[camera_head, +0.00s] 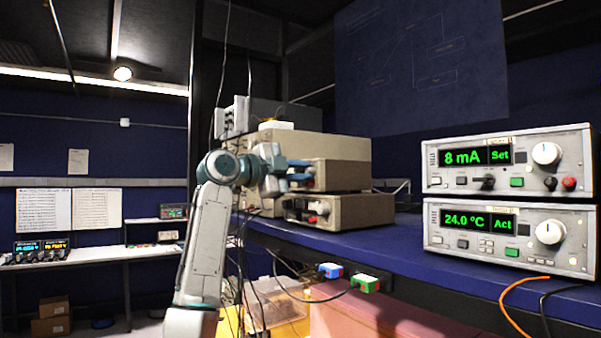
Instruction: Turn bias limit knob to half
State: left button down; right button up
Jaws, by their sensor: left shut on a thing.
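My left gripper (303,177) is at the front panel of the upper beige instrument (345,177). It is shut on a small knob on that panel, which the fingers mostly hide. The knob's pointer and label cannot be read from here. My right gripper is not in view.
A lower beige instrument (360,211) with red and dark controls sits under the gripper on the blue shelf (420,240). Two white units, reading 8 mA (510,162) and 24.0 °C (515,236), are stacked at the right. Cables and coloured connectors (365,283) hang below the shelf edge.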

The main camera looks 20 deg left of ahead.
pick_arm(q)
jog(key=shift+f, duration=0.1)
jog(key=c, duration=1.7)
grip_release()
jog(key=shift+o, duration=0.4)
jog(key=shift+s, duration=0.1)
